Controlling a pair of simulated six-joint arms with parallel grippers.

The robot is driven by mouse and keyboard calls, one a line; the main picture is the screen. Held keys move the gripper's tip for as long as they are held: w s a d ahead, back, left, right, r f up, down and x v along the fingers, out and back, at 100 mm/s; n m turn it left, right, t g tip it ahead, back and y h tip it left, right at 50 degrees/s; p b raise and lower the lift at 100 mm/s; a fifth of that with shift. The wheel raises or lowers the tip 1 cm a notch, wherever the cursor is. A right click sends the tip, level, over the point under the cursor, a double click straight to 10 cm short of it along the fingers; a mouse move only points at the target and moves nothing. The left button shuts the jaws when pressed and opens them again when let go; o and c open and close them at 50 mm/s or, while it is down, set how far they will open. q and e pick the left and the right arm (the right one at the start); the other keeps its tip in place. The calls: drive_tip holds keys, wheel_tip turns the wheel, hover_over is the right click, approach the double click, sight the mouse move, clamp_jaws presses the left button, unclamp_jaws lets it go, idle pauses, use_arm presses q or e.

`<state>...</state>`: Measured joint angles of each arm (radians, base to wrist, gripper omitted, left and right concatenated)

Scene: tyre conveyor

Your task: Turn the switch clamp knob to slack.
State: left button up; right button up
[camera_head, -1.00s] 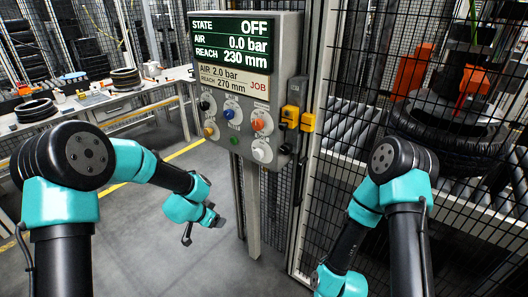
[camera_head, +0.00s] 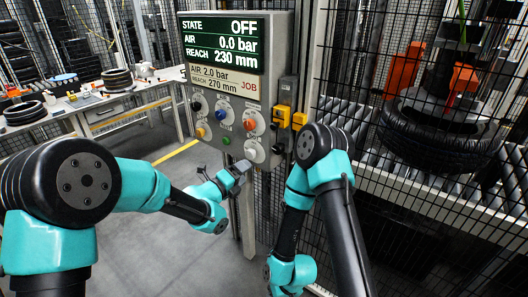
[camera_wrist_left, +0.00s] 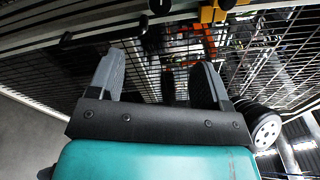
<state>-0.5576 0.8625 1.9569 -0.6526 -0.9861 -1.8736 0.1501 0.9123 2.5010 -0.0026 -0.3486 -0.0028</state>
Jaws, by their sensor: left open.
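The grey control panel (camera_head: 229,176) stands ahead, with a screen reading STATE OFF, AIR 0.0 bar, REACH 230 mm. Below it are a black knob (camera_head: 196,105), a blue knob (camera_head: 222,115), an orange-red knob (camera_head: 249,125) and a white knob (camera_head: 254,150), plus yellow (camera_head: 201,133) and green (camera_head: 226,140) buttons. Their labels are too small to read, so I cannot tell which is the clamp knob. My left gripper (camera_head: 240,168) is just below the white knob, open and empty; its spread fingers show in the left wrist view (camera_wrist_left: 157,80). My right gripper is out of view.
A job plate (camera_head: 226,83) reads AIR 2.0 bar, REACH 270 mm. Yellow latches (camera_head: 283,113) sit at the panel's right edge, by a mesh fence (camera_head: 350,175). A workbench (camera_head: 120,103) stands at left.

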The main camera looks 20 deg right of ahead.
sight(277, 150)
use_arm(q)
drive_tip(key=shift+d, duration=0.25)
drive_tip(key=x, duration=1.7)
drive_tip(key=shift+c, duration=0.3)
drive_tip(key=c, duration=0.9)
drive_tip(key=shift+n, duration=3.5)
